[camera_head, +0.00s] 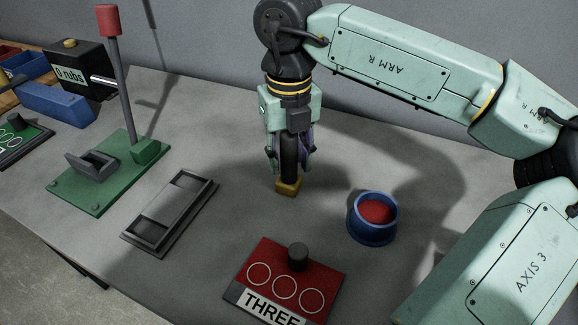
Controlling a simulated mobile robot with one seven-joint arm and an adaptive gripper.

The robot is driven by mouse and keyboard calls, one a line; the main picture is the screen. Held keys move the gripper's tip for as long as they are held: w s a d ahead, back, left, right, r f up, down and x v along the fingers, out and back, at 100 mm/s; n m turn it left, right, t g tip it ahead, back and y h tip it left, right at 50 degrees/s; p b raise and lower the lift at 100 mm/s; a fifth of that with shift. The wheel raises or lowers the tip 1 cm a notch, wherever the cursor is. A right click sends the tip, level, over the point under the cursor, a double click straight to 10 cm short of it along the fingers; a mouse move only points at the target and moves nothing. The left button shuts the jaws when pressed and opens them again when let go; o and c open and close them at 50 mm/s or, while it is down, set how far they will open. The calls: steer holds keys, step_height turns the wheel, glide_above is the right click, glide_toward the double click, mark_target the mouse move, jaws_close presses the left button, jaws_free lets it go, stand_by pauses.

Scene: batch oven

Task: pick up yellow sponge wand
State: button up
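The yellow sponge wand stands upright near the middle of the table, with a dark handle and a yellow sponge block (287,187) at its lower end. My gripper (290,162) points straight down over it, with its fingers on either side of the dark handle. The picture does not show clearly whether the fingers press on the handle. The sponge is below the fingertips, at or very close to the table top. The upper end of the handle is hidden by my gripper.
A blue cup (372,232) with red contents stands to the right. A red plate marked THREE (252,275) with a dark knob lies in front. A grey slotted tray (197,207) and a green base (84,200) with a tall red-topped lever (117,75) are left.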

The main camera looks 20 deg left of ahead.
jaws_close()
stand_by(0.6)
